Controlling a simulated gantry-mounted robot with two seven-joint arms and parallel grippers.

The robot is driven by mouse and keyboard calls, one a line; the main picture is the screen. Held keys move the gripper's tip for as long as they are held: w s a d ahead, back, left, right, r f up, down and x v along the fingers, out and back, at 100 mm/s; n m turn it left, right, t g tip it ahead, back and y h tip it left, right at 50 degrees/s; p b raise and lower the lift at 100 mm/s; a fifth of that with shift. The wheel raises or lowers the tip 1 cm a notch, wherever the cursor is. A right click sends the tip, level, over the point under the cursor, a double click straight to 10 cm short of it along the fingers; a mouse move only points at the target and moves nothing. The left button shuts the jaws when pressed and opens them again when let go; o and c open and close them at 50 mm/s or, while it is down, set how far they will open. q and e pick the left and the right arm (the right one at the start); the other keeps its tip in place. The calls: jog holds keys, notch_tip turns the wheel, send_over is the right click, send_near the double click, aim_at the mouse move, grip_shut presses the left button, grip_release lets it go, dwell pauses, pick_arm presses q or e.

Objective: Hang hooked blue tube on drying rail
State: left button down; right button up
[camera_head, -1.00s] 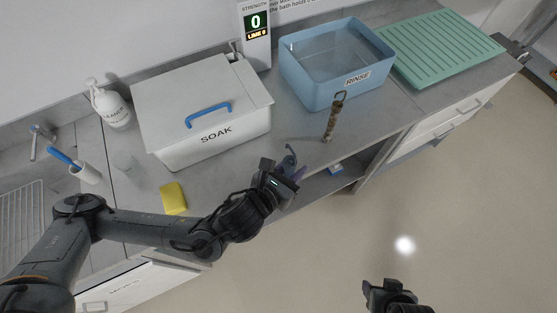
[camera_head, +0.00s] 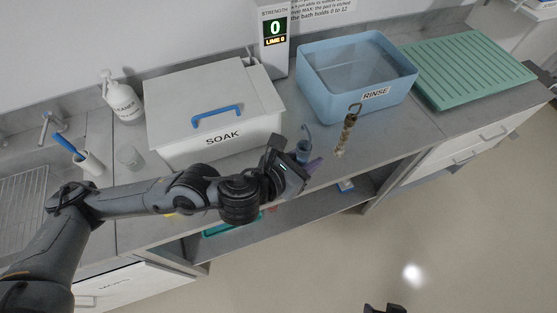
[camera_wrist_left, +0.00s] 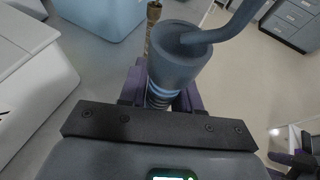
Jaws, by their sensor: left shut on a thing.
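The hooked blue tube (camera_head: 304,149) is held in my left gripper (camera_head: 309,166) over the front edge of the counter. In the left wrist view the blue tube (camera_wrist_left: 178,58) stands up between the purple fingers, its hook bending off toward the top right. The fingers close around its ribbed lower part, which they partly hide. My right gripper (camera_head: 385,309) shows only as a dark sliver at the bottom edge of the head view, so its jaws cannot be made out. I cannot make out a drying rail in either view.
A brown hooked tube (camera_head: 346,134) is close by on the right, in front of the blue RINSE tub (camera_head: 372,97). The lidded white SOAK box (camera_head: 220,146) is just behind my left gripper. A green ridged rack (camera_head: 470,68) lies at the far right.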

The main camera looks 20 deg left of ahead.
pick_arm(q)
jog(key=w+a+f+p, duration=0.2)
jog(key=w+a+f, duration=0.3)
jog(key=a+f, duration=0.3)
notch_tip(320, 180, down, 2)
jog(key=shift+w+a+p, duration=0.2)
jog(key=shift+p, duration=0.15)
jog(key=shift+f, duration=0.2)
jog(key=c, duration=0.8)
grip_release()
jog(key=shift+r, duration=0.15)
